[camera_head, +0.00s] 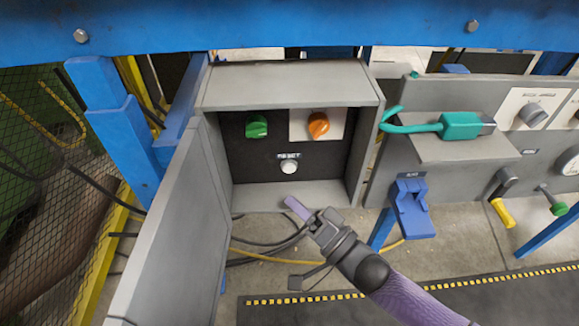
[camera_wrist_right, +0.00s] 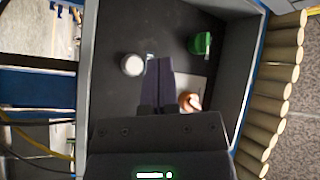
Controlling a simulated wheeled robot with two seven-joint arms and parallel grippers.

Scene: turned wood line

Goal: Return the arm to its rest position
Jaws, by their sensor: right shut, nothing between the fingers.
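My right gripper (camera_head: 297,208) is shut and empty, just in front of the lower edge of an open grey control box (camera_head: 290,84). Its closed fingers also show in the right wrist view (camera_wrist_right: 159,82), pointing toward the dark panel (camera_wrist_right: 110,95) inside the box. The panel carries a green knob (camera_head: 256,127), an orange knob (camera_head: 318,125) and a white button (camera_head: 288,167) under a RESET label. In the right wrist view the white button (camera_wrist_right: 132,65) shows left of the fingertips and stands clear of them. My left gripper is not in view.
The box door (camera_head: 175,235) stands open at the left. A teal plug (camera_head: 460,125) lies on a grey shelf (camera_head: 465,150) at the right, above a blue bracket (camera_head: 411,207). A blue beam (camera_head: 290,25) crosses the top. The floor before the box is mostly open, with loose cables.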

